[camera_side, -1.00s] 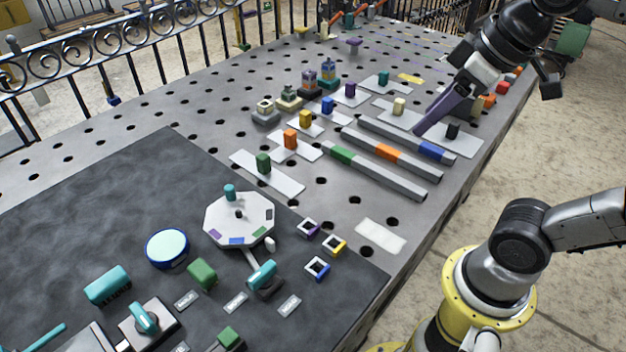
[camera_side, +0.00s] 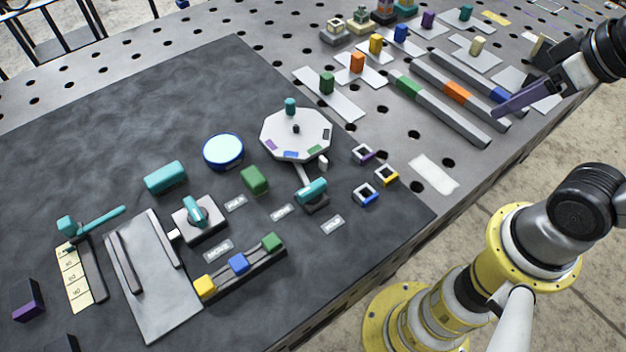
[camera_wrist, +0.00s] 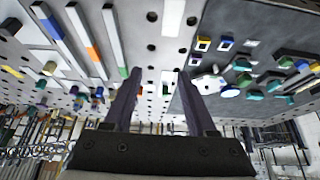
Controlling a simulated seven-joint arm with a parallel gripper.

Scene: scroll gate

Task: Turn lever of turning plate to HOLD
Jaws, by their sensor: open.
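The turning plate (camera_side: 310,143) is a pale octagon with coloured marks on its rim and a teal knob (camera_side: 291,105) at its far edge. A thin arm runs from it towards a teal lever handle (camera_side: 312,190) on a dark base. Small label plates lie near the handle: one at left (camera_side: 235,203), one in the middle (camera_side: 283,212), one at right (camera_side: 332,224); their words are too small to read surely. My gripper (camera_side: 507,102) is open and empty at the right, by the long bars, well away from the lever. In the wrist view its fingers (camera_wrist: 158,74) are apart.
Long grey bars (camera_side: 467,122) with coloured sections lie below my gripper. Small square rings (camera_side: 366,194) sit right of the handle. A green block (camera_side: 254,180), a round blue-rimmed disc (camera_side: 223,151) and a teal knob unit (camera_side: 198,214) stand to the left. The dark mat at upper left is bare.

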